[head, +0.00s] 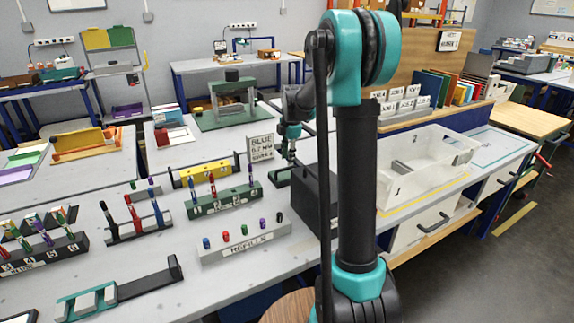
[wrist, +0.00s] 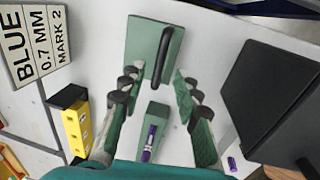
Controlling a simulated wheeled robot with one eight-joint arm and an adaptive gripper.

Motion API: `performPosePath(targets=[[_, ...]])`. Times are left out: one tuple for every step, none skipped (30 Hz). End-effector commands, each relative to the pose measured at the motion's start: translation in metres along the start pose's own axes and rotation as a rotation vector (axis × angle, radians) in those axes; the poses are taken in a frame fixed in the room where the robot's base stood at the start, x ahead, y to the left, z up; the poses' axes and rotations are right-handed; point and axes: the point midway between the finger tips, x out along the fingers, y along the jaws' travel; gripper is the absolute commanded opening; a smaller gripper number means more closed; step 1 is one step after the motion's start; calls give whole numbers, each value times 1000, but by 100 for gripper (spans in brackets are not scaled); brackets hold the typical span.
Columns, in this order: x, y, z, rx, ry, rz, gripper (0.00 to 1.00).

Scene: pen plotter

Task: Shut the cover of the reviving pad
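In the wrist view a green plate (wrist: 143,42) with a raised black bar (wrist: 162,58) lies ahead of my fingertips. A smaller green block (wrist: 160,113) with a purple pen-like piece (wrist: 149,141) shows nearer, between the fingers. My gripper (wrist: 158,74) is open, one finger on each side of the bar's near end, with no clear contact. In the head view my gripper (head: 290,150) hangs over a green base (head: 280,178), partly hidden by the black box.
A black box (head: 313,195) stands close on the right, also in the wrist view (wrist: 272,95). The "BLUE 0.7 MM MARK 2" sign (head: 260,147) and a yellow block (head: 206,173) stand left.

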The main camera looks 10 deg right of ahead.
Motion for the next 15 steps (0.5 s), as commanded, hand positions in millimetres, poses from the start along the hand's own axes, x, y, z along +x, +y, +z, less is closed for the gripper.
performPosePath(targets=[[10,0,0,0,0,0,32],[14,0,0,0,0,0,32],[19,0,0,0,0,0,32],[23,0,0,0,0,0,32],[26,0,0,0,0,0,32],[30,0,0,0,0,0,32],[33,0,0,0,0,0,32],[35,0,0,0,0,0,32],[37,0,0,0,0,0,32],[38,0,0,0,0,0,32],[39,0,0,0,0,0,32],[40,0,0,0,0,0,32],[40,0,0,0,0,0,32],[41,0,0,0,0,0,32],[41,0,0,0,0,0,32]])
